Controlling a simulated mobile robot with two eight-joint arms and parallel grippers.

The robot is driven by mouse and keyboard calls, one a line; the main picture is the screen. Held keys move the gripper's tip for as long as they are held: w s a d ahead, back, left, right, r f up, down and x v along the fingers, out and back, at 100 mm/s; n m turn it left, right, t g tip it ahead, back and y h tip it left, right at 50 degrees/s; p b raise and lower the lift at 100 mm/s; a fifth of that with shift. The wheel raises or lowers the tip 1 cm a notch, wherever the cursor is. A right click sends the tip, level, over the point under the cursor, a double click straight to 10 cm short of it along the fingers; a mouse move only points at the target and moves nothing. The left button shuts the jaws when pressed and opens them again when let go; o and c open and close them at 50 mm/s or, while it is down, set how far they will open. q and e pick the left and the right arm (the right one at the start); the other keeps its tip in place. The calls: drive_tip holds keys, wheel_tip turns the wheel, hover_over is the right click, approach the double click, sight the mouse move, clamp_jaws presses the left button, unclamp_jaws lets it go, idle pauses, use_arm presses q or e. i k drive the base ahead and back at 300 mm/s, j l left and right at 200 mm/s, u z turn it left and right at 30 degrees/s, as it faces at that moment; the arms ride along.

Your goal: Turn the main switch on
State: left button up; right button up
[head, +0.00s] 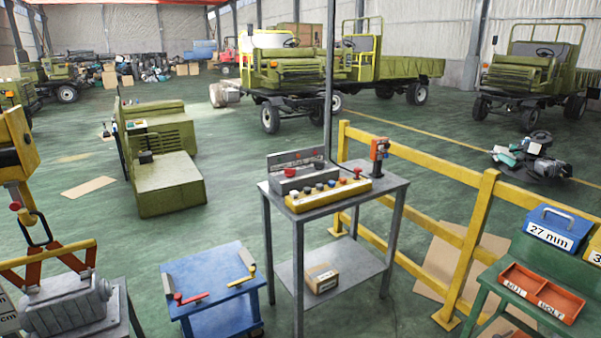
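A grey metal table (391,192) stands in the middle of the head view. On it is a yellow control box (330,195) with several knobs or buttons along its top, including a red one (357,172) at the right end. Behind it is a grey panel box (293,160) with small red marks and a red knob (290,171) in front. Which control is the main switch, and its position, is too small to tell. Neither of my grippers shows in this view.
An orange and black device (379,150) stands at the table's back right corner, near a yellow railing (475,230). A thin post rises behind the control box. A blue cart (222,295) stands front left, and a green bench (490,279) with an orange tray (541,291) stands right.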

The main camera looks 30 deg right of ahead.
sight(288, 172)
drive_tip(key=i+l, duration=0.7)
drive_tip(key=i, duration=0.15)
drive_tip(key=i+l+u, duration=0.15)
drive_tip(key=i+l, duration=0.5)
drive_tip(key=i, duration=0.15)
